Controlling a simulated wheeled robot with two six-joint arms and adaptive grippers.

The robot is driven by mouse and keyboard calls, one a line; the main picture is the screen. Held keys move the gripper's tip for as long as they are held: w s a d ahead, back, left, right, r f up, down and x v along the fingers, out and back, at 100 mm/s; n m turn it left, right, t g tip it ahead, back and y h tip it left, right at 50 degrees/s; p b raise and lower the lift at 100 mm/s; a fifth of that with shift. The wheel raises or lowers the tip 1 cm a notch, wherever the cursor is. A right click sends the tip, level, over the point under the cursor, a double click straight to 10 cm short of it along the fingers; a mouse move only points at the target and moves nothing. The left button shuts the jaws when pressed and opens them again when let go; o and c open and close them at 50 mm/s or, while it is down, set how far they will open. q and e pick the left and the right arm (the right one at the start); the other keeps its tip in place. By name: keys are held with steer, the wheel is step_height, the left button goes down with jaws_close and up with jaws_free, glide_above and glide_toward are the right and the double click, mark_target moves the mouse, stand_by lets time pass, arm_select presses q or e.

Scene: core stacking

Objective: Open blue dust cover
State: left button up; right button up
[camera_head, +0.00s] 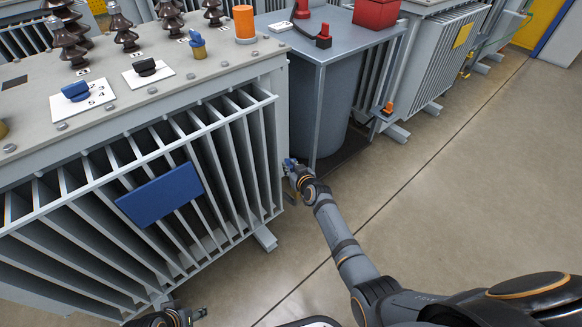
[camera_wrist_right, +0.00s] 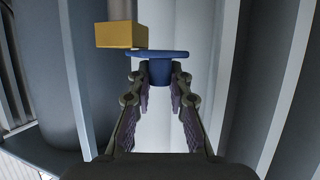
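The blue dust cover (camera_wrist_right: 160,66) is a small round cap with a wide flange and a narrower body. In the right wrist view it sits between the fingertips of my right gripper (camera_wrist_right: 160,78), which appear to touch both sides of its body. In the head view my right gripper (camera_head: 290,172) is at the right side of the near transformer (camera_head: 275,130), with a bit of blue at its tips. My left gripper (camera_head: 180,317) is at the bottom edge, partly cut off and apparently empty; its finger opening is unclear.
A yellow block (camera_wrist_right: 120,34) is close above the cover's left side. A flat blue plate (camera_head: 160,194) is on the transformer's grey fins. A grey table (camera_head: 325,48) with red items stands behind my right gripper. The floor (camera_head: 460,190) at right is clear.

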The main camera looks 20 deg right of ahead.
steer(key=o, duration=0.3)
steer(key=v, duration=1.2)
